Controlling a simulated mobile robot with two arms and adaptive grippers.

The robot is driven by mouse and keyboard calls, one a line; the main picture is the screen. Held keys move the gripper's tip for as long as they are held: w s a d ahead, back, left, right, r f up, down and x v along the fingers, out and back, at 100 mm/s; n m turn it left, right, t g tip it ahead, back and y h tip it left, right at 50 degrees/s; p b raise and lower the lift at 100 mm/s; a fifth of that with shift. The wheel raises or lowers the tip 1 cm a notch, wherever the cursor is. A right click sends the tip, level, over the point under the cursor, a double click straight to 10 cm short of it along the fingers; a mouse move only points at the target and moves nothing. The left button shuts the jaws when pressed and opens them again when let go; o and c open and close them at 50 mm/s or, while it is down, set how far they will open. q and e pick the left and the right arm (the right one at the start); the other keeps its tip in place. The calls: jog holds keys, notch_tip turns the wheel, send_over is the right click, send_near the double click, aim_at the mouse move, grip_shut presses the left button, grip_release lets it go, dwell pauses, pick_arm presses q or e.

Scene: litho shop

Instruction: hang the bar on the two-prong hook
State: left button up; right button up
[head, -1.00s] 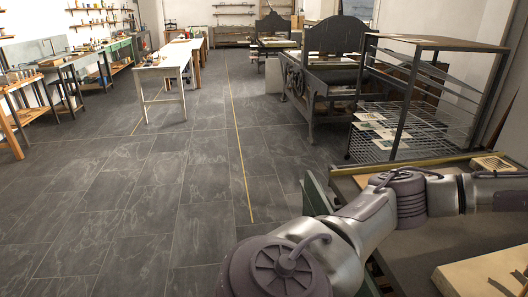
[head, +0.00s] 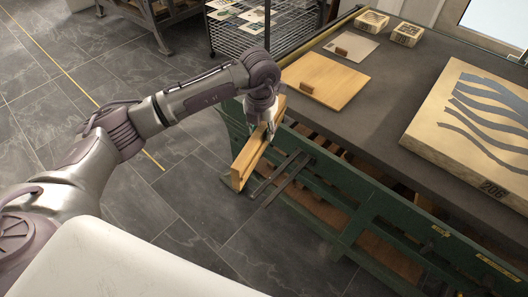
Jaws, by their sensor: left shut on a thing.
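The bar (head: 246,163) is a long piece of pale wood. My left gripper (head: 268,126) is shut on it and holds it in the air beside the green side of the bench. The bar slants from upper right to lower left. The two-prong hook (head: 283,177) has two dark prongs sticking out from the green bench side. In the picture, the prongs lie just right of the bar's lower part, with their tips near its lower end. I cannot tell whether bar and prongs touch. My fingertips are small and partly hidden. My right gripper is not in view.
The green bench (head: 350,195) has a dark top (head: 388,95). On it lie a wooden board (head: 326,80), a smaller grey plate (head: 351,46), two small blocks and a large block with wavy grey shapes (head: 478,125). A wire rack (head: 238,38) stands behind. The floor at left is clear.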

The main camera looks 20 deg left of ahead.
pick_arm(q)
jog(key=shift+s+d+f+m+h+b, duration=0.1)
jog(key=shift+s+d+f+m+b, duration=0.65)
jog(key=shift+f, duration=1.65)
jog(key=shift+s+d+f+m+h+b, duration=0.1)
jog(key=shift+s+d+f+m+b, duration=0.2)
jog(key=shift+s+d+f+b, duration=1.4)
jog(key=shift+w+d+f+m+h+b, duration=0.1)
jog(key=shift+w+d+f+m+b, duration=0.35)
jog(key=shift+f, duration=2.7)
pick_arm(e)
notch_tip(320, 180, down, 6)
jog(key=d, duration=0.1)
pick_arm(q)
jog(key=shift+s+a, duration=0.1)
jog(key=shift+s, duration=0.1)
jog(key=o, duration=1.1)
jog(key=shift+o, duration=0.2)
jog(key=shift+s, duration=0.1)
